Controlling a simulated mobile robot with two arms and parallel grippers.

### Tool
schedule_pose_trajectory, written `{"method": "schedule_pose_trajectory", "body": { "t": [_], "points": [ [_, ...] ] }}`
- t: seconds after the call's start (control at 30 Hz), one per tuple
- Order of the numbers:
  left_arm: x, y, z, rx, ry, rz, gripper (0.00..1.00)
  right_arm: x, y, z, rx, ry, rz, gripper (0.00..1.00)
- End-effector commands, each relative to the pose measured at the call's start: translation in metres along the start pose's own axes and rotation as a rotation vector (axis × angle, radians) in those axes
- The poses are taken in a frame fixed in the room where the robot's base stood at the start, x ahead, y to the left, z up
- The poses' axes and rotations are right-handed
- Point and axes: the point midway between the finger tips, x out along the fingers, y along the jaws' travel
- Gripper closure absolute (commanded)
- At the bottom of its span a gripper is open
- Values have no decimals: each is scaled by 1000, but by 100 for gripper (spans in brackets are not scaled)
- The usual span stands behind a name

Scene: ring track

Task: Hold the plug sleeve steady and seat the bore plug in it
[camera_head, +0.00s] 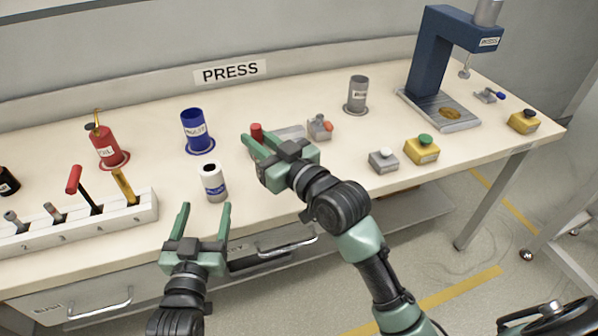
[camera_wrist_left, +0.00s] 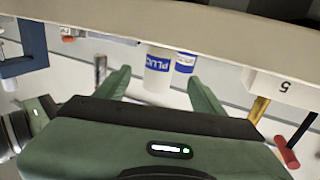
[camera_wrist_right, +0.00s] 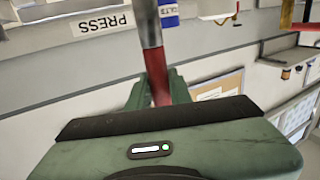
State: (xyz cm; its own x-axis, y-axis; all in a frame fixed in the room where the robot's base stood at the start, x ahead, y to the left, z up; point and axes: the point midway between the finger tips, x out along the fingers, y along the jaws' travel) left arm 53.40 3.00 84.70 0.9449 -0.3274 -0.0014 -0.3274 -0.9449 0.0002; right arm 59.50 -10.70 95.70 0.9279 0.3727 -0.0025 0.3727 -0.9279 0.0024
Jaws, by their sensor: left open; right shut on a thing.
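The plug sleeve (camera_head: 214,184) is a white cylinder with a blue label and a dark hole in its top, upright on the bench. It shows upside down in the left wrist view (camera_wrist_left: 158,66), between and beyond the fingertips. My left gripper (camera_head: 206,212) is open and empty, just in front of the sleeve. My right gripper (camera_head: 258,143) is shut on the bore plug, whose red end (camera_head: 256,130) pokes up above the fingers. In the right wrist view the bore plug (camera_wrist_right: 157,80) shows a red grip and a grey metal shaft. It is apart from the sleeve, to its right.
A blue cup (camera_head: 192,131) stands behind the sleeve, with a red oil can (camera_head: 106,147) farther left. A white rack (camera_head: 140,208) with tools is at the left front. A grey plate (camera_head: 291,132) and clamp (camera_head: 320,128) lie behind my right gripper. A blue press (camera_head: 430,60) stands right.

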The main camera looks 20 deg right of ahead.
Motion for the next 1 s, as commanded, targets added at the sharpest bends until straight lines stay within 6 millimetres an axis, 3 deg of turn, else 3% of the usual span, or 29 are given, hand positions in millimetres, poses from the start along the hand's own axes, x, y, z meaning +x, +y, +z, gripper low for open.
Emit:
{"method": "schedule_pose_trajectory", "body": {
  "t": [0.1,0.23,0.3,0.5,0.73,1.0],
  "points": [
    [0,0,0,0,0,0,31,32,-23,-40,-5,12,-173,100],
    [0,0,0,0,0,0,31,50,-56,-89,-4,13,-396,100],
    [0,0,0,0,0,0,31,57,-71,-102,-1,6,-510,100],
    [0,0,0,0,0,0,31,65,-85,-120,1,4,-735,100],
    [5,0,0,0,0,0,31,64,-88,-130,1,4,-823,100],
    [48,0,-1,0,2,-1,31,63,-88,-130,2,4,-824,100]
  ]
}}
